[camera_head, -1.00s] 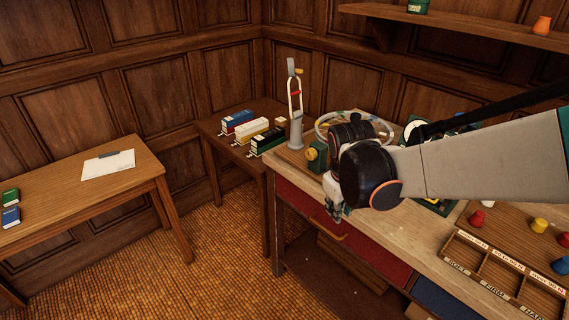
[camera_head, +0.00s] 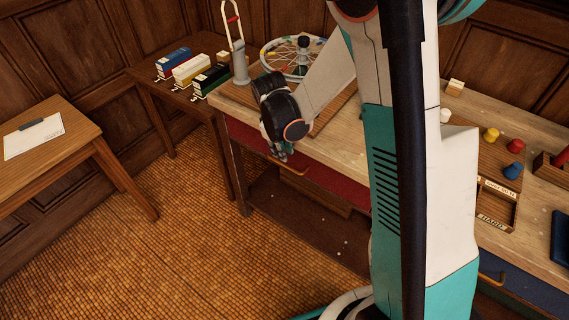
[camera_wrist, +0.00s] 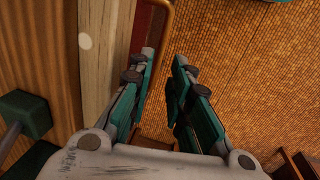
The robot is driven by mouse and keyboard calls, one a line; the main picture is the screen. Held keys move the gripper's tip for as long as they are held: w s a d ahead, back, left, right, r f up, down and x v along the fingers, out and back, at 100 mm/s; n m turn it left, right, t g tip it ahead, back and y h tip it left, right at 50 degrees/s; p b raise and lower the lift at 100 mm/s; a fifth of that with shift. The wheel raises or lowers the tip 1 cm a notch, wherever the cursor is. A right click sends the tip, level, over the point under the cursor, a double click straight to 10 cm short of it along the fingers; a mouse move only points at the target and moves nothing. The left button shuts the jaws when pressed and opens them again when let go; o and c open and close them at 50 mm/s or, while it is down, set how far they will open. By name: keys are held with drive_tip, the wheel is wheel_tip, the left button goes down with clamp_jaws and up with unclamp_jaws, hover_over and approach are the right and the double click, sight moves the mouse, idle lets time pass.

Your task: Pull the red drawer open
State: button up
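The red drawer (camera_head: 334,182) is under the workbench's front edge, and its front looks flush with the bench. Its brass handle (camera_head: 288,166) sticks out from the front. My gripper (camera_head: 282,155) hangs over the bench edge, just above and beside the handle. In the wrist view the fingers of my gripper (camera_wrist: 164,58) are apart with nothing between them. The brass handle (camera_wrist: 168,16) shows just beyond the fingertips, at the top of the view, with a strip of the red drawer (camera_wrist: 147,22) left of it. My arm hides the drawer's right end in the head view.
The workbench (camera_head: 340,140) holds a spoked wheel (camera_head: 292,58) and several coloured pegs (camera_head: 492,135). A blue drawer (camera_head: 525,290) with its own handle is at the right. A side table (camera_head: 150,75) bears several box-like items. The tiled floor (camera_head: 200,230) before the bench is clear.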

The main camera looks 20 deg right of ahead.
sight(285, 165)
drive_tip(key=f, duration=0.2)
drive_tip(key=f+b, duration=0.1)
drive_tip(key=f, duration=0.1)
drive_tip(key=d+f+b, duration=0.1)
drive_tip(key=f, duration=0.2)
drive_tip(key=shift+w, duration=0.4)
drive_tip(key=shift+c, duration=0.5)
clamp_jaws()
